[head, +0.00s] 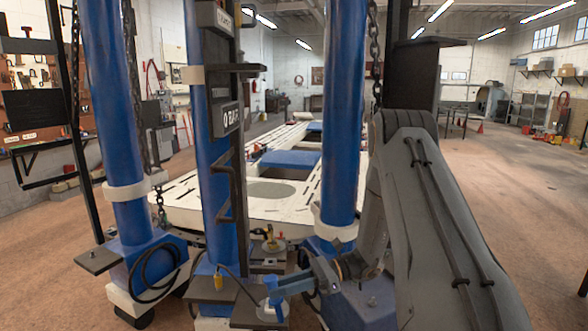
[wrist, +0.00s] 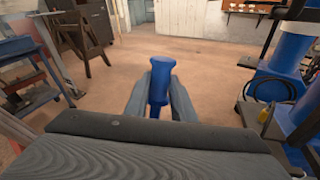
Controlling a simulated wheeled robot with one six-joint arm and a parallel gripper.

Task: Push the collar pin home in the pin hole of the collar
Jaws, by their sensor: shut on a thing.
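My gripper (wrist: 158,108) is shut on a blue pin-like piece with a wide round head and a narrower neck, which I take to be the collar pin (wrist: 159,80). In the head view my gripper (head: 284,287) is low at the centre, beside the foot of the middle blue column. The blue piece (head: 272,288) shows there only small, over a dark plate. White collars sit around the blue columns: one on the left column (head: 128,191), one on the right column (head: 336,231). I cannot make out the pin hole, nor whether the pin touches a collar.
A white slotted frame bench (head: 190,205) lies behind the columns. Chains and black cables hang around the columns. In the wrist view, a blue cart (wrist: 40,75) stands left and blue column bases (wrist: 270,85) stand right. Open brown floor (wrist: 115,65) lies between them.

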